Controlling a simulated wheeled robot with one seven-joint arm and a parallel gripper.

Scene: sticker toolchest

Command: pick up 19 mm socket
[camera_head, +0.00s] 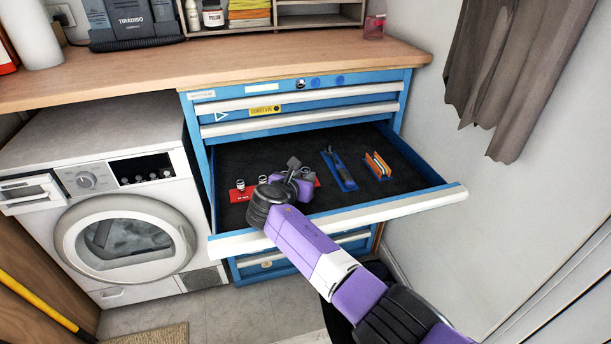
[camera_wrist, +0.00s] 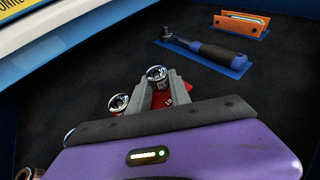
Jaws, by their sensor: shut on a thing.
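My gripper (camera_wrist: 158,84) is shut on a chrome socket (camera_wrist: 157,73), whose open round end shows between the fingertips in the wrist view. The red socket holder (camera_wrist: 162,99) shows below and between the fingers, with part of a white marking. I cannot tell whether the held socket is clear of the holder. In the head view my gripper (camera_head: 294,166) is over the red holder (camera_head: 240,195) in the open drawer, and my wrist hides the held socket. Other chrome sockets (camera_head: 240,185) stand on the holder to the left; one is just left of my fingers (camera_wrist: 118,103).
A ratchet with a dark handle (camera_wrist: 222,52) lies on a blue holder, with an orange rack (camera_wrist: 241,24) beyond it. The open drawer's white front edge (camera_head: 400,204) runs below my arm. Bare black drawer liner (camera_head: 235,157) lies behind the sockets.

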